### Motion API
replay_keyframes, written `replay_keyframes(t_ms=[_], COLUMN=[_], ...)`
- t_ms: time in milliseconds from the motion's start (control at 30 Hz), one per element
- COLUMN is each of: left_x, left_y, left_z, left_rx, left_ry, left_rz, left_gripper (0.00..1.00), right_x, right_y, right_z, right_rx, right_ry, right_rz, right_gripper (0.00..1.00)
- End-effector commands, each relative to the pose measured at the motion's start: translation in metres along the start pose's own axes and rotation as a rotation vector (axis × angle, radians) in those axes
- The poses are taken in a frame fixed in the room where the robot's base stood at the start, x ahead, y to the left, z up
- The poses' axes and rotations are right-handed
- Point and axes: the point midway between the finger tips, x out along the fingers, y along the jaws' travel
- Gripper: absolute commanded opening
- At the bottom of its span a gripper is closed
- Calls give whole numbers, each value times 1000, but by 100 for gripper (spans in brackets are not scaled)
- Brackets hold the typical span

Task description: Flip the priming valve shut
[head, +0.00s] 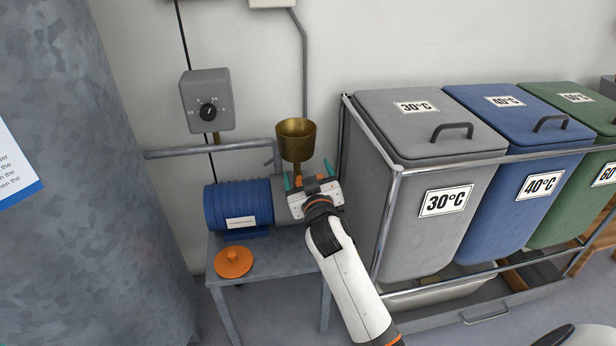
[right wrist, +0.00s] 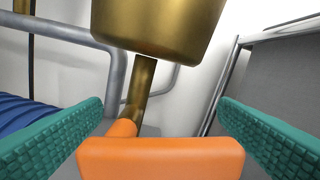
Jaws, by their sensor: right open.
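A brass funnel (head: 296,140) stands over the pump, on a brass stem that shows in the right wrist view (right wrist: 141,85). At the stem's foot is an orange handle (right wrist: 160,158), which I take to be the priming valve's lever. It reaches toward the wrist camera and widens at its near end. My right gripper (head: 308,176) is open just below the funnel. Its green fingers stand left and right of the handle with gaps on both sides. My left gripper is not in view.
A grey pipe (head: 205,149) runs behind. Grey, blue and green laundry bins (head: 425,190) stand close on the right. A large grey cylinder (head: 85,200) fills the left.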

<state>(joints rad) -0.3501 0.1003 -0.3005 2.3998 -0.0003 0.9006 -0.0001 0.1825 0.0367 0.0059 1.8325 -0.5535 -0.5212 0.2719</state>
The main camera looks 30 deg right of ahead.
Motion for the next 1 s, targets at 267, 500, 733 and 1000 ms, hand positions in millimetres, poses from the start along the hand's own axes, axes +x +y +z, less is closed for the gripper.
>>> replay_keyframes(t_ms=[267, 500, 733, 1000], left_x=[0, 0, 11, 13], left_y=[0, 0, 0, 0], left_z=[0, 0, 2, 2], left_rx=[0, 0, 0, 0], left_ry=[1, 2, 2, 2], left_rz=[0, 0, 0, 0], left_gripper=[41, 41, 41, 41], right_x=[0, 0, 0, 0], right_y=[0, 0, 0, 0], right_z=[0, 0, -2, -6], right_rx=[0, 1, 178, 276], right_ry=[0, 0, 4, 0], right_rz=[0, 0, -1, 0], right_gripper=[71, 38, 38, 38])
